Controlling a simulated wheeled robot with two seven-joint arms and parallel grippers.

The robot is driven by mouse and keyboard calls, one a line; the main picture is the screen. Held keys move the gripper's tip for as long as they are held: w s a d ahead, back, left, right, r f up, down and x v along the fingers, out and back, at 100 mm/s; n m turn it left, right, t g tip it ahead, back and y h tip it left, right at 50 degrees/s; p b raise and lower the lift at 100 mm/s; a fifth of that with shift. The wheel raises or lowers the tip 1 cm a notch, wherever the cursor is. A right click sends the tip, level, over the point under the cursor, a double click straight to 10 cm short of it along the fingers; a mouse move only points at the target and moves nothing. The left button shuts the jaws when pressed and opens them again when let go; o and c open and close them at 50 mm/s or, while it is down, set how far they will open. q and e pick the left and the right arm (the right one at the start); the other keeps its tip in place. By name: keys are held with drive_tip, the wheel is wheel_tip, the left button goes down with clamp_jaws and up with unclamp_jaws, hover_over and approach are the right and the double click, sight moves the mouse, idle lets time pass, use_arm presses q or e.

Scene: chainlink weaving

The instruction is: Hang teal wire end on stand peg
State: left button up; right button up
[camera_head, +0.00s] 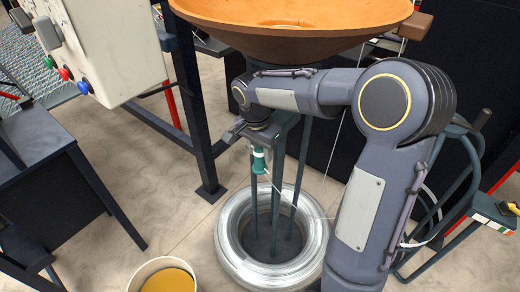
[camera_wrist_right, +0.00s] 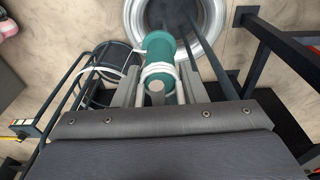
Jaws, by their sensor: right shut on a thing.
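The teal wire end (camera_head: 259,162) is a small teal cylinder hanging below my right gripper (camera_head: 259,148), above the wire coil. In the right wrist view the teal wire end (camera_wrist_right: 160,47) sits between the fingers of my right gripper (camera_wrist_right: 158,82), which is shut on it. A pale wire loops around its lower part. The stand (camera_head: 280,185) has dark blue-grey upright posts rising from inside the coil, close to the right of the teal end. I cannot make out a peg on it. My left gripper is not in view.
A silver wire coil (camera_head: 233,240) lies around the stand's foot. A wide orange-brown bowl (camera_head: 300,22) is above the arm. A control box (camera_head: 110,45) and a dark frame (camera_head: 195,110) are at left. A bucket (camera_head: 150,268) stands in front.

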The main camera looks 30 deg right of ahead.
drive_tip(key=o, duration=1.1)
wheel_tip(320, 180, up, 3)
drive_tip(key=shift+f, duration=0.1)
drive_tip(key=s+a+r+b, duration=0.2)
drive_tip(key=s+a+r, duration=0.5)
drive_tip(key=s+r, duration=0.4)
drive_tip(key=shift+s+a+f+n+t+y, duration=0.15)
drive_tip(key=shift+s+f+n+t+y, duration=0.7)
drive_tip(key=shift+s+f+n, duration=1.25)
drive_tip(key=shift+s+a+f+n+t+y, duration=0.15)
drive_tip(key=shift+s+f+n+t+y, duration=0.65)
drive_tip(key=shift+s+f+n, duration=1.25)
drive_tip(key=shift+s+a+f+n+t+y, duration=0.15)
drive_tip(key=shift+s+f+n+t+y, duration=0.7)
drive_tip(key=shift+s+f+n, duration=1.2)
